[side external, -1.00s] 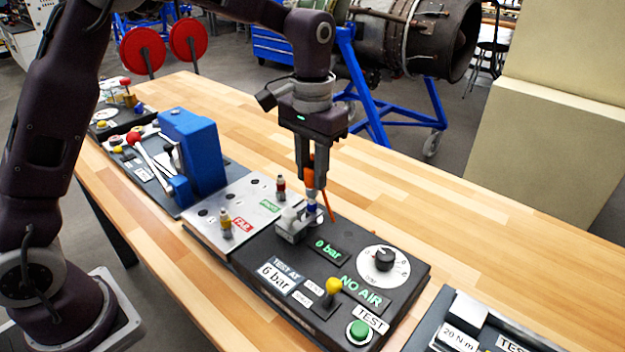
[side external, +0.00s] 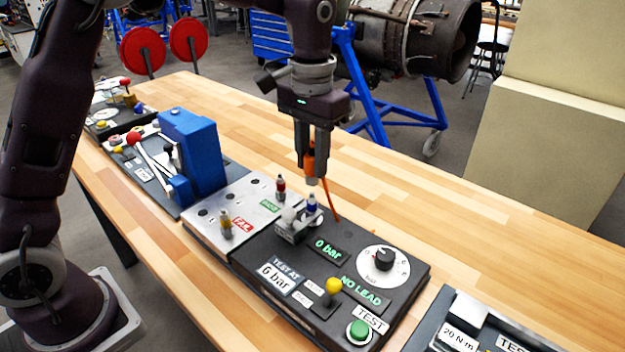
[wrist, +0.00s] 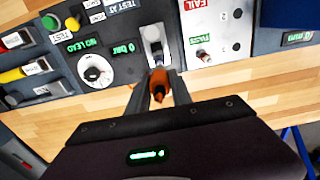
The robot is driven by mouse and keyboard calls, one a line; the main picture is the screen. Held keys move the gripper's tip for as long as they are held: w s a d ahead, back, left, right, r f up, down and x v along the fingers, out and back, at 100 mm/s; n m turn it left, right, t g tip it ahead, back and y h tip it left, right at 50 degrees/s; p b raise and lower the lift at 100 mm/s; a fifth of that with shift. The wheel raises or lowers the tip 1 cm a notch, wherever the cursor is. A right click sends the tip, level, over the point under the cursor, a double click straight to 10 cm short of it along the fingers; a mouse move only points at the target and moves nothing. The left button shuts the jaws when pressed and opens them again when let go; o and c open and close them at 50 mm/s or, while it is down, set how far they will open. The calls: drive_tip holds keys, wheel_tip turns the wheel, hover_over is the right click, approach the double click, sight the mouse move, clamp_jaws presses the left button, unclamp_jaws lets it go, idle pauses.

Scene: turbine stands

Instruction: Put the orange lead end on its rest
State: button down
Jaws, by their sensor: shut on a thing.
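My gripper (side external: 314,160) is shut on the orange lead end (side external: 310,168), which points down with a pale tip. It hangs in the air just above a blue-topped fitting (side external: 311,203) and apart from it. The fitting stands in a grey clamp block (side external: 290,228) on the dark test panel (side external: 262,245). An orange lead (side external: 329,203) trails down behind the lead end. In the wrist view the orange lead end (wrist: 158,84) shows between the fingers. I cannot make out which part is its rest.
The panel displays read "0 bar" (side external: 327,250) and "NO LEAD" (side external: 362,291). A yellow-topped lever (side external: 333,287) and a dial (side external: 384,262) stand on it. A silver PASS/FAIL plate (side external: 213,222) and a blue block (side external: 195,150) lie to the left. Bare wood lies behind the panel.

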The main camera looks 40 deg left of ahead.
drive_tip(key=d+f, duration=0.1)
drive_tip(key=d, duration=0.1)
drive_tip(key=w+d+f, duration=0.1)
drive_tip(key=d+f, duration=0.1)
drive_tip(key=d, duration=0.1)
drive_tip(key=d+f, duration=0.2)
drive_tip(key=d, duration=0.1)
drive_tip(key=shift+w, duration=0.15)
drive_tip(key=shift+f, duration=0.75)
drive_tip(key=shift+f, duration=0.75)
drive_tip(key=shift+f, duration=0.1)
idle(0.4)
drive_tip(key=shift+f, duration=0.4)
drive_tip(key=shift+f, duration=0.1)
drive_tip(key=shift+f, duration=0.2)
